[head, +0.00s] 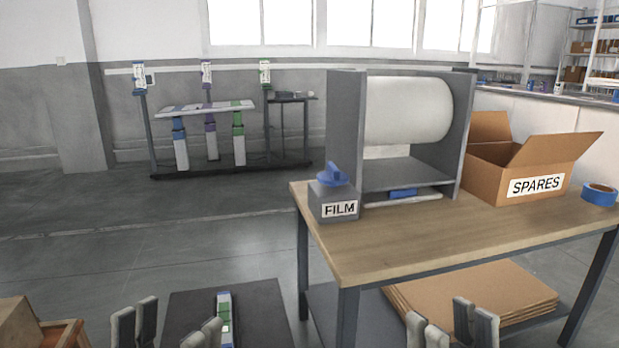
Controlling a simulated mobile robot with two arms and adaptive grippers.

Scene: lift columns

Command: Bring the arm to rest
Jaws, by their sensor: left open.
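My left gripper (168,328) is at the bottom edge of the head view, left of centre. Its fingers stand apart with nothing between them. My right gripper (450,325) is at the bottom edge, right of centre, in front of the table. Its fingers also stand apart, with a narrower gap and nothing seen in it. Both arms behind the fingers are out of the picture.
A wooden table (430,235) bears a film roll stand (345,125), a FILM box (338,208), a SPARES carton (490,180) and blue tape (599,194). A green-white column (224,310) is on a dark platform (262,305). Lift columns (238,145) stand behind. Middle-left floor is clear.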

